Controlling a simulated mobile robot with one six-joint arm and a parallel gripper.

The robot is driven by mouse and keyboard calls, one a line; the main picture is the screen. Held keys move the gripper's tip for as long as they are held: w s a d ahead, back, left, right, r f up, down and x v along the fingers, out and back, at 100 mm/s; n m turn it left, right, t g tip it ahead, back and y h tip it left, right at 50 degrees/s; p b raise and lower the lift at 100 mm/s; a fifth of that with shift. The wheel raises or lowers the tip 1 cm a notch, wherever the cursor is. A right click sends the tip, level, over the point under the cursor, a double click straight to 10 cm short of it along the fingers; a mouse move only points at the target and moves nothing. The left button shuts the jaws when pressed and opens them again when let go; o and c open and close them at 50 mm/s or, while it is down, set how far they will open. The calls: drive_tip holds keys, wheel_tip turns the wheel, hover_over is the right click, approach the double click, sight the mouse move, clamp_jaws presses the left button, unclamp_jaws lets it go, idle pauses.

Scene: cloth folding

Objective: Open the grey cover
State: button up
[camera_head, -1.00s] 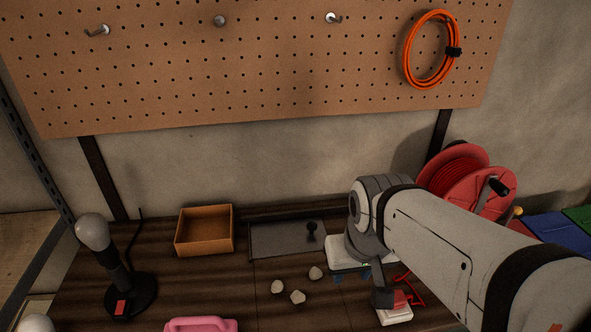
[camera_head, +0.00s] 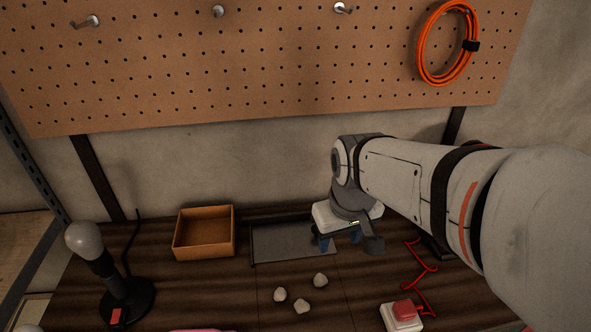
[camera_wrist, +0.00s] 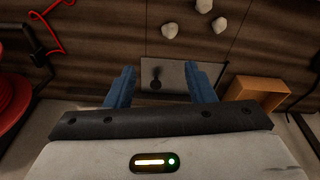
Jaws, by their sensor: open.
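The grey cover (camera_head: 280,244) is a flat dark panel lying at the back middle of the tabletop. It also shows in the wrist view (camera_wrist: 178,72), between and beyond my fingertips. Its black knob (camera_wrist: 156,78) shows there between the two fingers; in the head view my gripper hides it. My gripper (camera_head: 338,241) is over the right end of the cover, with its blue fingers pointing down. The fingers are apart with nothing held, as the wrist view (camera_wrist: 161,86) also shows. I cannot tell the height of the fingertips above the knob.
An open orange-brown box (camera_head: 205,249) stands just left of the cover. Several pale stones (camera_head: 301,306) lie in front. A red button on a white base (camera_head: 402,315) and a red cord (camera_head: 420,267) are at right. A black-based lamp (camera_head: 127,303) stands at left.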

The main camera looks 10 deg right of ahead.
drive_tip(key=w+f+n, duration=0.2)
drive_tip(key=w, duration=0.3)
drive_tip(key=w+f+n+g, duration=0.1)
drive_tip(key=w+f+n, duration=0.1)
drive_tip(key=w, duration=0.4)
drive_tip(key=w+f+n+g, duration=0.1)
drive_tip(key=w+f+n, duration=0.1)
drive_tip(key=w, duration=0.3)
drive_tip(key=shift+w+f+n, duration=0.35)
drive_tip(key=shift+w+n, duration=0.05)
drive_tip(key=shift+w+f, duration=0.2)
drive_tip(key=shift+f, duration=0.4)
wheel_tip(320, 180, down, 7)
clamp_jaws()
